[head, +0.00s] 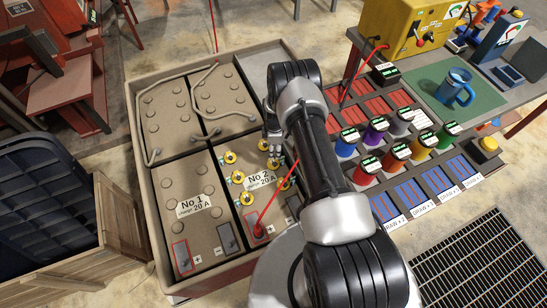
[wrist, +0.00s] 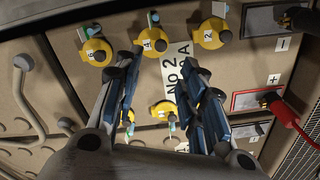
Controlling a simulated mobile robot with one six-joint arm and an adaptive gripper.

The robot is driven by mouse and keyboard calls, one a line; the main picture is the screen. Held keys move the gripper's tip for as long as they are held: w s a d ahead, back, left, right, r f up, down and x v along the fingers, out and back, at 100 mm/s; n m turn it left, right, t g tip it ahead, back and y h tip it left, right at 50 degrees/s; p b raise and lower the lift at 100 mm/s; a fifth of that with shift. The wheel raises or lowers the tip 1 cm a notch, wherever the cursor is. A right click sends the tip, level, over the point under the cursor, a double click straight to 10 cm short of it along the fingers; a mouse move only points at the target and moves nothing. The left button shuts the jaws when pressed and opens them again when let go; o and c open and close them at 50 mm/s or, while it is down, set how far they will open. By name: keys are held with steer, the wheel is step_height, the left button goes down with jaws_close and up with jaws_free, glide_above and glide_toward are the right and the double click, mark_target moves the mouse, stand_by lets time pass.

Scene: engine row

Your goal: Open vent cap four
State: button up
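Vent cap four (wrist: 154,41) is a yellow round cap with a dark centre marked 4 and a small blue-green tipped part at its upper edge. It sits between cap six (wrist: 96,52) and cap two (wrist: 212,34) in the wrist view. In the head view cap four (head: 273,163) is in the right-hand row on the No 2 battery (head: 240,220). My gripper (wrist: 165,65) is open and empty, its fingers apart over the battery. Cap four shows beyond the gap between the fingers, apparently not held. In the head view my gripper (head: 273,133) hangs over the battery's far part.
More yellow caps (wrist: 163,110) show between and below the fingers. A red lead (wrist: 283,109) clips to the plus terminal on the right. The No 1 battery (head: 195,205) lies left. A bench of coloured jars (head: 373,132) and a blue mug (head: 456,88) stands right.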

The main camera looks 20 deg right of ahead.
mark_target(275, 163)
step_height(275, 163, down, 10)
steer(key=b, duration=0.3)
steer(key=shift+s, duration=0.1)
steer(key=shift+c, duration=0.4)
jaws_close()
